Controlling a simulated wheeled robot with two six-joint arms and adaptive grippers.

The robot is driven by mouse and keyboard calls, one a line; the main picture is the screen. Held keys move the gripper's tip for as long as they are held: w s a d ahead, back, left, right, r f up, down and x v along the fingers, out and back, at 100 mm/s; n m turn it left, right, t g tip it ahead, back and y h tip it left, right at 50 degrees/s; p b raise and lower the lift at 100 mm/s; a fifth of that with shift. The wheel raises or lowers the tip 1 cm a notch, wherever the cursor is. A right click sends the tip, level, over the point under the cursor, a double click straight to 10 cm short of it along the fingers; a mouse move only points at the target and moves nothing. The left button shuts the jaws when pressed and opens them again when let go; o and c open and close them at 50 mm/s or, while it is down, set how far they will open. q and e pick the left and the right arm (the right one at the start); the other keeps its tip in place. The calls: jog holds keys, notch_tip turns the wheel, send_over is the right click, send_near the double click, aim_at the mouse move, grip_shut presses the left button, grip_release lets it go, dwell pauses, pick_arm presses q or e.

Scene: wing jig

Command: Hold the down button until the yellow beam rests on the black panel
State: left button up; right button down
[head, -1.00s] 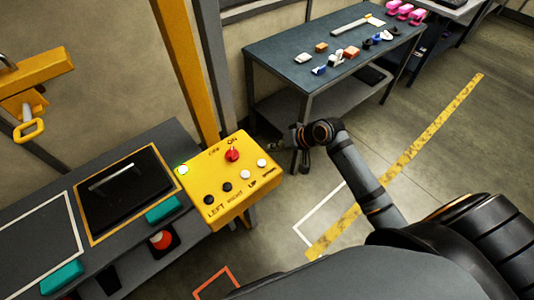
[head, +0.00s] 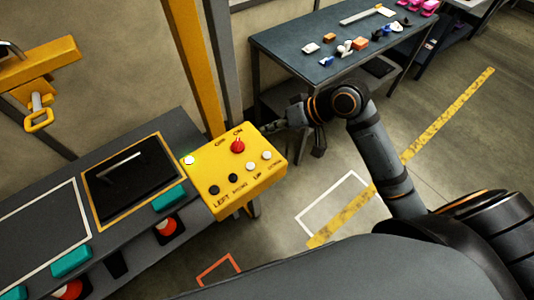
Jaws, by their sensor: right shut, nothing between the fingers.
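The yellow control box (head: 232,205) stands at the right end of the bench, with a red knob (head: 237,146) towards ON and a lit green lamp. Its face has two black buttons and two white ones; the white down button (head: 266,155) is nearest the right edge, uncovered. My right gripper (head: 268,128) is shut and empty, just beyond the box's upper right edge, apart from the button. The yellow beam (head: 38,64) with its hanging hook is at upper left, apart from the black panel (head: 135,185). The panel lies in a yellow frame and has a silver handle. My left gripper is out of view.
A yellow post (head: 190,70) rises behind the box. A dark table (head: 290,50) with small parts stands at the back right. Teal blocks (head: 168,197) sit on the bench's front edge, with red-orange cones below. Floor to the right is open, with a yellow stripe (head: 440,115).

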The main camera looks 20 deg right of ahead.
jog(key=b, duration=0.8)
send_over(270, 155)
notch_tip(270, 155, down, 7)
jog(key=shift+f, duration=0.85)
jog(key=shift+f, duration=0.1)
jog(key=shift+f, duration=0.3)
jog(key=shift+f, duration=0.45)
dwell(1.5)
dwell(2.1)
jog(key=shift+r+p, duration=0.8)
jog(key=shift+r, duration=0.05)
jog(key=shift+r, duration=0.1)
